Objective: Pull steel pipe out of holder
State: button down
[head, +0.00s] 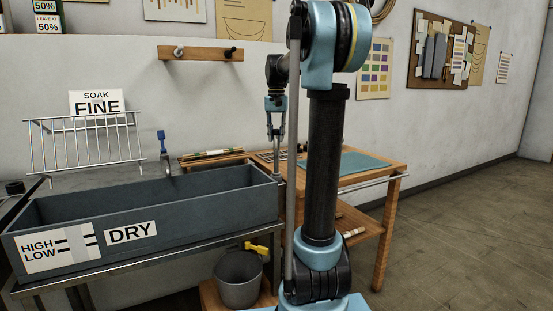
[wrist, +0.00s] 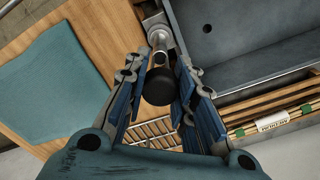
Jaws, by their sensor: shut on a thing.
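The steel pipe (wrist: 159,40) runs away from the wrist camera, with a dark round end (wrist: 158,88) nearest the camera, between my fingers. My gripper (wrist: 161,84) is shut on this dark end, one blue-padded finger on each side. A grey metal holder (wrist: 153,20) shows at the pipe's far end, by the corner of the grey trough. In the head view my gripper (head: 275,136) points down at the trough's right end. The pipe is thin there, and how deep it sits in the holder cannot be told.
The long grey trough (head: 150,215) lies left of my gripper. A wooden bench (head: 375,172) with a teal mat (head: 345,163) is to the right. A wire rack (head: 85,145) stands behind the trough, and a bucket (head: 239,282) sits below. The floor at right is clear.

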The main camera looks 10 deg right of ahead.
jog(key=shift+r, duration=3.45)
